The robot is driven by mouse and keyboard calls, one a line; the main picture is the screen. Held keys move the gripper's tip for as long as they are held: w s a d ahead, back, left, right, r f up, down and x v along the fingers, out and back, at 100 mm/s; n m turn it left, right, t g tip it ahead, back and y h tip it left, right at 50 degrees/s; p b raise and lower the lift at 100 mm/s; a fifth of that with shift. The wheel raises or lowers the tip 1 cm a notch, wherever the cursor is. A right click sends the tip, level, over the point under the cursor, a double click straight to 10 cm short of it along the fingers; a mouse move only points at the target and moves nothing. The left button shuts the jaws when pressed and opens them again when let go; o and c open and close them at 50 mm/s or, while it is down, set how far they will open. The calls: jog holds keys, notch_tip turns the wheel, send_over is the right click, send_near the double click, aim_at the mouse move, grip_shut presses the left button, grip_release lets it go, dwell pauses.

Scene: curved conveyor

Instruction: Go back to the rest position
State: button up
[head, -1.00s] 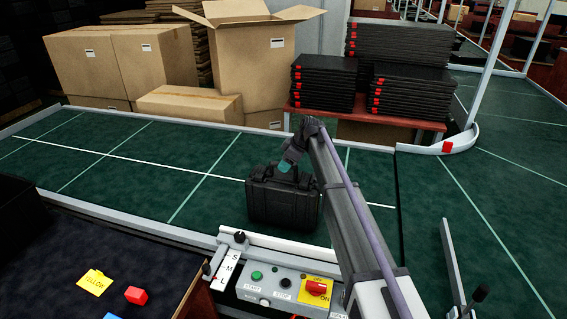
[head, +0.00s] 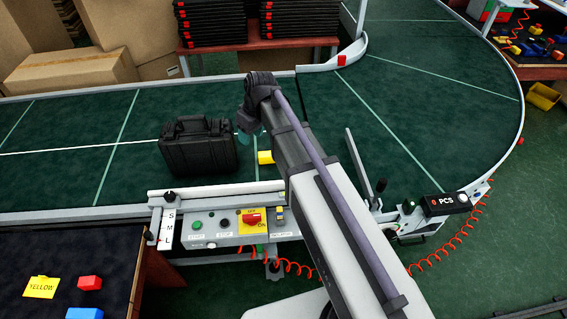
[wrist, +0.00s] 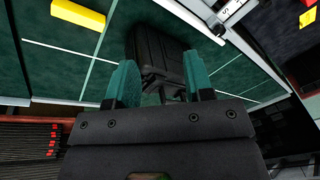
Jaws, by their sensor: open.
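My gripper (head: 247,128) is open and empty, at the right side of the black hard case in the head view. The black case (head: 198,150) stands upright on the green conveyor (head: 65,172), its handle on top. In the wrist view, the teal fingers of my gripper (wrist: 160,84) are spread apart, with the case (wrist: 152,45) beyond them and its handle side facing me. The fingertips are partly hidden by my arm in the head view.
A yellow block (head: 265,157) lies on the belt right of the case, close to my arm. A control panel (head: 215,228) stands in front. Cardboard boxes (head: 70,75) and stacked black trays (head: 300,18) stand behind the belt. The belt curves away at right.

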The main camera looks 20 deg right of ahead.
jog(key=s+d+m+h, duration=0.1)
jog(key=s+d+m, duration=0.2)
jog(key=s, duration=0.6)
jog(key=s+d+m+h, duration=0.2)
jog(key=s+d+m, duration=0.2)
jog(key=s, duration=0.5)
notch_tip(320, 180, down, 8)
jog(key=b, duration=0.7)
jog(key=shift+w+r+g, duration=0.2)
jog(key=shift+w+g, duration=0.1)
jog(key=shift+w, duration=0.05)
